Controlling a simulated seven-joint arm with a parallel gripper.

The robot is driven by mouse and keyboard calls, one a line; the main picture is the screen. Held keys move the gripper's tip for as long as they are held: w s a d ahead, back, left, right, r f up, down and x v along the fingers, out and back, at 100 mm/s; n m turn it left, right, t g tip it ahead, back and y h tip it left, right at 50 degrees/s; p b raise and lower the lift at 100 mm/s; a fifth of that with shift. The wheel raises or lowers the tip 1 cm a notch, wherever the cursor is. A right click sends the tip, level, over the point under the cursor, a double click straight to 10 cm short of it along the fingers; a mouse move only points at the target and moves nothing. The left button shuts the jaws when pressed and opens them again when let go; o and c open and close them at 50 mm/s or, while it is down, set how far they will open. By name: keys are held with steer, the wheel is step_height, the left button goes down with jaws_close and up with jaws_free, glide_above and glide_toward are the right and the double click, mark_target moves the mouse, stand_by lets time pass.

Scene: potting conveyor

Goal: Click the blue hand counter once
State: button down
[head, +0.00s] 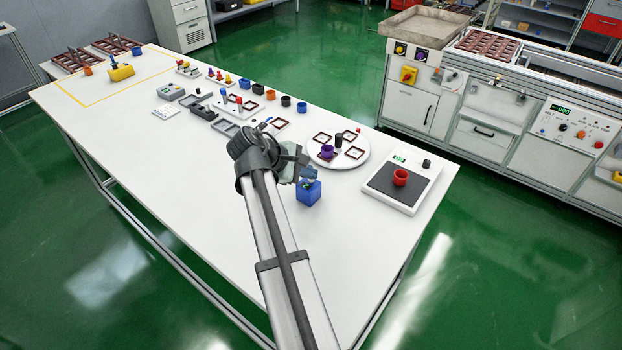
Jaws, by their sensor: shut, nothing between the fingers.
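The blue hand counter (309,195) is a small blue block standing on the white table, near the middle of the head view. My gripper (307,178) is shut and empty, with its fingertips right at the top of the counter. The gripper hides part of the counter's top, so I cannot tell whether the fingers touch it or hover just above it. The counter's display and button are not clearly visible from here.
A scale (410,203) with a red cup (400,177) stands to the right. A round white turntable (357,160) with brown frames and a purple cup (326,151) lies behind. Small parts and trays line the far left. The table's near left (190,180) is clear.

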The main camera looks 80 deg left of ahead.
stand_by(0.7)
steer(key=shift+r, duration=0.7)
steer(key=shift+r, duration=0.15)
step_height(320, 180, up, 5)
steer(key=shift+f, duration=0.15)
stand_by(0.3)
stand_by(0.7)
